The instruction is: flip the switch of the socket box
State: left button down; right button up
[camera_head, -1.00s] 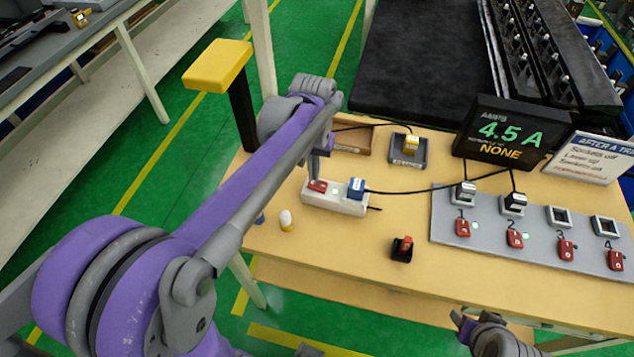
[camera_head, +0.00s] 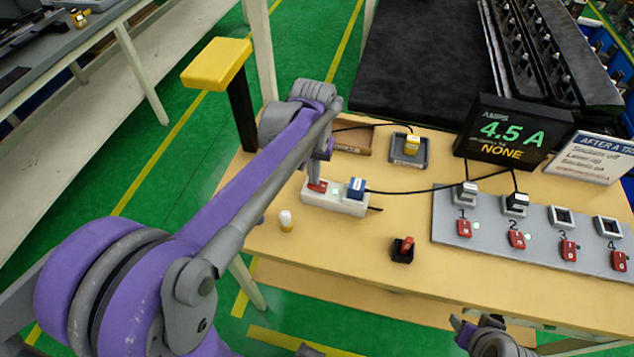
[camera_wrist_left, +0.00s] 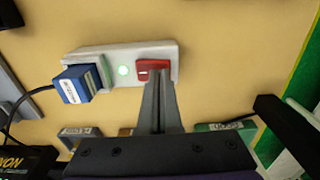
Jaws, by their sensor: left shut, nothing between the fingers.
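The white socket box (camera_head: 346,206) lies on the table with a red rocker switch (camera_head: 317,187), a lit green lamp (camera_head: 336,191) and a blue plug (camera_head: 356,187) in it. In the left wrist view the box (camera_wrist_left: 107,54) carries the blue plug (camera_wrist_left: 78,86) at left, the green lamp (camera_wrist_left: 123,71) in the middle and the red switch (camera_wrist_left: 152,65) at right. My left gripper (camera_wrist_left: 158,78) is shut and empty. Its tips are at the near edge of the red switch and overlap it; contact cannot be told. My right gripper (camera_head: 461,326) is at the table's front edge, its jaws unclear.
A grey panel (camera_head: 500,244) with sockets and red switches is at right. Behind it stand a display (camera_head: 511,132) reading 4.5 A and NONE, and a sign (camera_head: 596,158).

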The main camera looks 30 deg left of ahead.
pick_arm(q)
jog(key=shift+f, duration=0.3)
pick_arm(e)
jog(key=shift+s+f, duration=0.1)
jog(key=shift+f, duration=0.1)
pick_arm(q)
jog(key=shift+r+p, duration=1.75)
jog(key=shift+r, duration=1.85)
jog(key=shift+w, duration=0.1)
pick_arm(e)
jog(key=r, duration=0.1)
jog(key=w+r, duration=0.1)
jog(key=r, duration=0.1)
jog(key=w+r, duration=0.1)
jog(key=r, duration=0.1)
jog(key=shift+w+r, duration=0.1)
pick_arm(q)
jog(key=s+d+f+m+t, duration=0.1)
jog(key=s+d+f+t, duration=0.1)
jog(key=s, duration=0.2)
jog(key=s+d+f+t, duration=0.2)
jog(key=s, duration=0.3)
jog(key=s+d+f+m+t, duration=0.1)
jog(key=s+d+f, duration=0.1)
jog(key=s, duration=0.2)
jog(key=shift+s+d+m+t, duration=0.3)
jog(key=shift+d+t, duration=0.1)
